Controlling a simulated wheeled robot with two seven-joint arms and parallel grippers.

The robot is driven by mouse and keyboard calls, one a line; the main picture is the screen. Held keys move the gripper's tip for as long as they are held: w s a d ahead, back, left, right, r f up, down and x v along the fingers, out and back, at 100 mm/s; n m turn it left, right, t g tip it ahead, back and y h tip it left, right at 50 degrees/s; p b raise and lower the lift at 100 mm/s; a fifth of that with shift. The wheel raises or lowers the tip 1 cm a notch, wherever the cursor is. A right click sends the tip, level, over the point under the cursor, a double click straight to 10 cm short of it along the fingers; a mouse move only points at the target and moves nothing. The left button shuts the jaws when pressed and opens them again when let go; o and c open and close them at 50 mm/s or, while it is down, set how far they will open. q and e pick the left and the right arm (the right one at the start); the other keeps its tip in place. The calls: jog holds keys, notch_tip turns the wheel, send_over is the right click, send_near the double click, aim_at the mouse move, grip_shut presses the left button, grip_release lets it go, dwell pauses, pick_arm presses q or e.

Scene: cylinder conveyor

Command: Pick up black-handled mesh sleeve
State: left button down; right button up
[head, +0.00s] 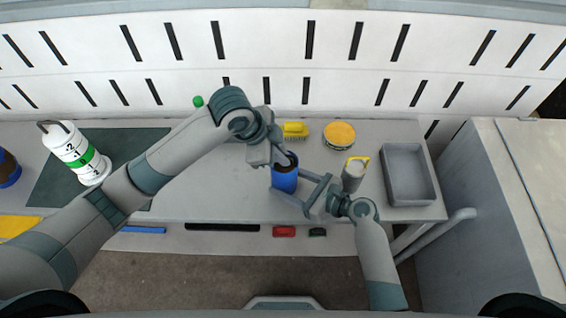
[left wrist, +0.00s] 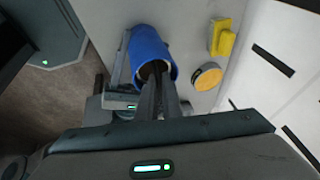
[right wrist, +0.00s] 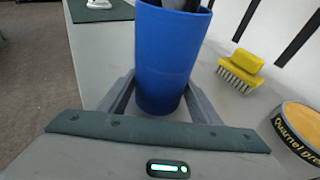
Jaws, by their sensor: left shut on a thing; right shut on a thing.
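A blue cylinder (head: 285,180) stands upright on the table. It also shows in the left wrist view (left wrist: 149,45) and the right wrist view (right wrist: 165,65). My right gripper (head: 294,187) is shut around its sides. My left gripper (head: 287,161) comes from above, its fingertips in the cylinder's open top and closed together on something dark. The black-handled mesh sleeve is not clearly visible; the dark thing in the mouth (right wrist: 182,5) fits its handle, but the fingers and blue wall hide most of it.
A yellow brush (head: 294,129) and a round yellow-topped tin (head: 339,134) stand behind. A grey tray (head: 390,203) is at the right. A white canister with a green band (head: 82,158) stands on a dark mat (head: 45,185) at left. The slatted wall bounds the back.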

pick_arm(q)
notch_tip(320, 180, up, 18)
dwell(0.6)
pick_arm(e)
jog(key=o, duration=1.2)
jog(key=shift+o, duration=0.2)
jog(key=v, duration=1.2)
pick_arm(q)
jog(key=shift+r, duration=0.15)
pick_arm(e)
jog(key=shift+r, duration=0.2)
pick_arm(q)
jog(key=shift+r+p, duration=2.4)
jog(key=shift+p, duration=0.5)
pick_arm(e)
jog(key=shift+r, duration=2.7)
jog(key=shift+s, duration=0.1)
